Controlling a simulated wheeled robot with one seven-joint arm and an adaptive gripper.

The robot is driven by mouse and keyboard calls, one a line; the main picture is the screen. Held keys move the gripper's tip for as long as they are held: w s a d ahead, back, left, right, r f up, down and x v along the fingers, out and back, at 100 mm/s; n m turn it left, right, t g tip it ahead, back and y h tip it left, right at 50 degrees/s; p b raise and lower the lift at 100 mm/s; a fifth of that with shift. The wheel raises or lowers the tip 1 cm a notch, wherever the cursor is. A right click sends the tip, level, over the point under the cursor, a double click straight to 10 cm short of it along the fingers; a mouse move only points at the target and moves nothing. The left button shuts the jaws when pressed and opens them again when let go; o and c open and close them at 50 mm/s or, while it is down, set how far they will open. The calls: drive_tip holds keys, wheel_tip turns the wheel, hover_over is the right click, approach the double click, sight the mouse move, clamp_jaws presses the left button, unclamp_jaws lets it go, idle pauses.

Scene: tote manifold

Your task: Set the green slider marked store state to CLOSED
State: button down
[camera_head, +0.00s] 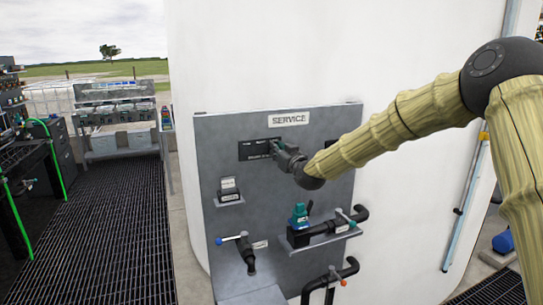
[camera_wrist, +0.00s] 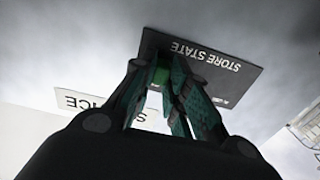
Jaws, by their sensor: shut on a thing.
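The black plate (camera_wrist: 222,66) reads STORE STATE, upside down in the wrist view. In the head view the same plate (camera_head: 252,150) is on the grey panel, left of centre. The green slider (camera_wrist: 161,76) shows as a small green patch between my fingers, near the plate's left end in the wrist view. My gripper (camera_wrist: 170,84) is shut on it. In the head view my gripper (camera_head: 275,149) reaches the plate's right part and hides the slider. The plate's end labels are partly covered or too small to read.
The SERVICE sign (camera_head: 289,118) is just above my gripper. Below are a small grey switch box (camera_head: 229,190), a teal-handled valve (camera_head: 300,214), a blue-handled valve (camera_head: 246,250) and black pipes (camera_head: 328,285). Another dark plate is partly behind my arm. The floor grating at left is clear.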

drive_tip(key=shift+d+r, duration=0.1)
drive_tip(key=shift+d, duration=0.1)
drive_tip(key=c, duration=1.4)
unclamp_jaws()
drive_tip(key=shift+d, duration=0.1)
drive_tip(key=shift+c, duration=0.2)
drive_tip(key=shift+o, duration=0.3)
drive_tip(key=shift+d, duration=0.1)
drive_tip(key=v, duration=1.2)
